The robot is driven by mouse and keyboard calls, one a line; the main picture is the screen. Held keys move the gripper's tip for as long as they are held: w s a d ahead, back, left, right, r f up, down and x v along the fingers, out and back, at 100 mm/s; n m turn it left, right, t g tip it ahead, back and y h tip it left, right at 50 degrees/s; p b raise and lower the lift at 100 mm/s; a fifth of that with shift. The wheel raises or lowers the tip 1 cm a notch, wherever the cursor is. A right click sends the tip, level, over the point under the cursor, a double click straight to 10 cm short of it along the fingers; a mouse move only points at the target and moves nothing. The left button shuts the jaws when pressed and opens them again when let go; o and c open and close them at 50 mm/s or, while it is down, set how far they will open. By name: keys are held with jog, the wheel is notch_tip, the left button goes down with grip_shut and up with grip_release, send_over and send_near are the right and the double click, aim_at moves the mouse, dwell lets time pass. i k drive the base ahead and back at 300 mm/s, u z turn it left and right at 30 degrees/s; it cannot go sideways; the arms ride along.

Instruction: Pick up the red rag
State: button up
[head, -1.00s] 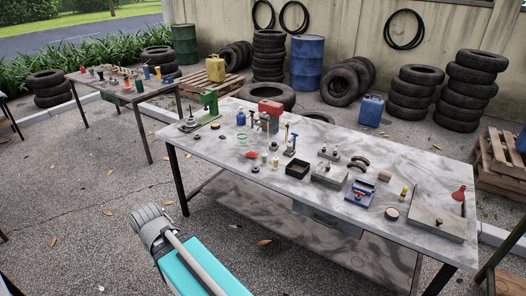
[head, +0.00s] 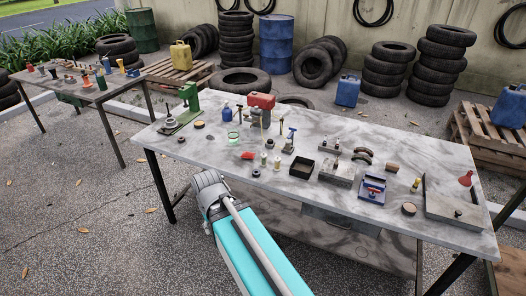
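A small, flat red piece that looks like the red rag (head: 248,156) lies on the grey marble-like tabletop (head: 330,215), left of the middle and near the front edge. It is too small to make out its folds. My arm reaches in from the bottom of the head view, with its grey joint in front of the table's front left edge. The fingers of my gripper do not show, so I cannot see whether it is open or shut. Nothing covers the rag.
Small bottles (head: 264,159) stand right of the rag, with a black tray (head: 302,167) further right. A red box (head: 261,101) and a green press (head: 188,100) are behind. Bare tabletop lies left of the rag. Tyres (head: 236,40) and drums (head: 276,45) stand beyond.

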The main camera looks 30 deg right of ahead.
aim_at(245, 155)
jog(key=z, duration=0.5)
jog(key=i, duration=1.15)
jog(key=z, duration=0.05)
jog(key=k, duration=0.6)
jog(key=z, duration=0.05)
